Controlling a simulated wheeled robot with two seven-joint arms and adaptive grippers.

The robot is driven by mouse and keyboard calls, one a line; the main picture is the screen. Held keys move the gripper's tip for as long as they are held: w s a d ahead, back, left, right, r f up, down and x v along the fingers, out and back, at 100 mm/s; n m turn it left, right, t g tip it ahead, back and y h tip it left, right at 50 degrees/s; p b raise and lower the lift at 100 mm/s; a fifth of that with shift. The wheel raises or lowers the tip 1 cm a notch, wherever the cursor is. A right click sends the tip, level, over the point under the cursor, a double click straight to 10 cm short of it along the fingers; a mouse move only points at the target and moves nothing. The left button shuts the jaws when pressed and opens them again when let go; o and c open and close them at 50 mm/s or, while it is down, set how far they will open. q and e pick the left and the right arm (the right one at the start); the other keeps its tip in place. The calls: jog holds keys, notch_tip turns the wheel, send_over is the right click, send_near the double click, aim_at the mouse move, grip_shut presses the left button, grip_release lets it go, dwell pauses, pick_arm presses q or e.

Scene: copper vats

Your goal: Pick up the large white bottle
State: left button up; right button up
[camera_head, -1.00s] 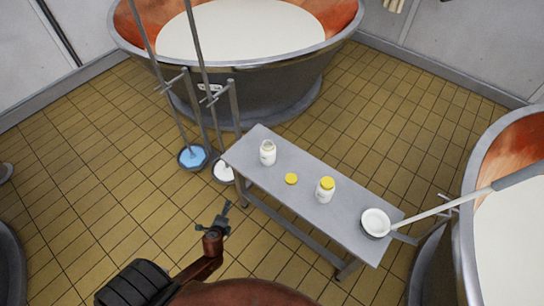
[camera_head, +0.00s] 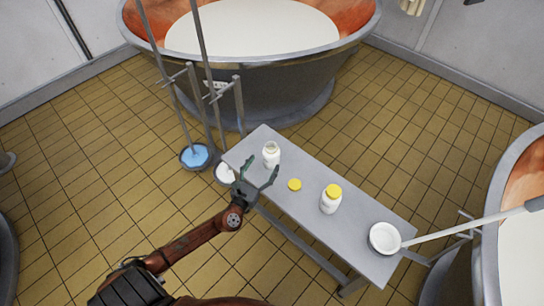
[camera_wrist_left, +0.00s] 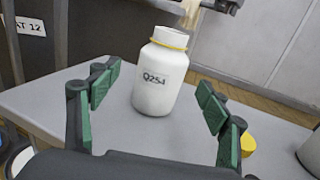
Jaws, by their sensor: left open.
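An uncapped white bottle (camera_head: 271,156) stands upright near the far left end of the grey table (camera_head: 320,224). In the left wrist view this bottle (camera_wrist_left: 160,84) shows the dark label "Q25-1" and a thin yellow ring at its neck. A second white bottle (camera_head: 330,204), with a yellow cap, stands upright farther right on the table. The two look similar in size in the head view. My left gripper (camera_head: 263,167) is open at the table's left edge, its fingers pointing at the uncapped bottle. The bottle shows between the fingertips but looks untouched. My right gripper is out of view.
A loose yellow lid (camera_head: 295,185) lies between the bottles. A white ladle bowl (camera_head: 384,238) sits at the table's right end, its long handle reaching right. Upright tools with a blue disc (camera_head: 195,156) stand left of the table. Copper vats (camera_head: 255,80) stand behind and at right.

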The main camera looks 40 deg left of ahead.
aim_at(268, 161)
pick_arm(q)
jog(key=x, duration=0.2)
jog(key=b+x, duration=0.1)
jog(key=f+x, duration=0.1)
jog(key=x, duration=0.1)
jog(key=shift+w+d+b, duration=0.15)
jog(key=shift+w+b, duration=0.2)
jog(key=shift+w+r, duration=0.15)
jog(key=shift+w, duration=0.1)
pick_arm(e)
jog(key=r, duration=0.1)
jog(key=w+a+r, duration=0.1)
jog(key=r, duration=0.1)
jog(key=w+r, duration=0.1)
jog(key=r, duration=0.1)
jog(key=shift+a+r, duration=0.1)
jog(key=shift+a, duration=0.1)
pick_arm(q)
jog(key=shift+c, duration=0.3)
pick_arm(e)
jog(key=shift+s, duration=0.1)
pick_arm(q)
jog(key=c, duration=1.6)
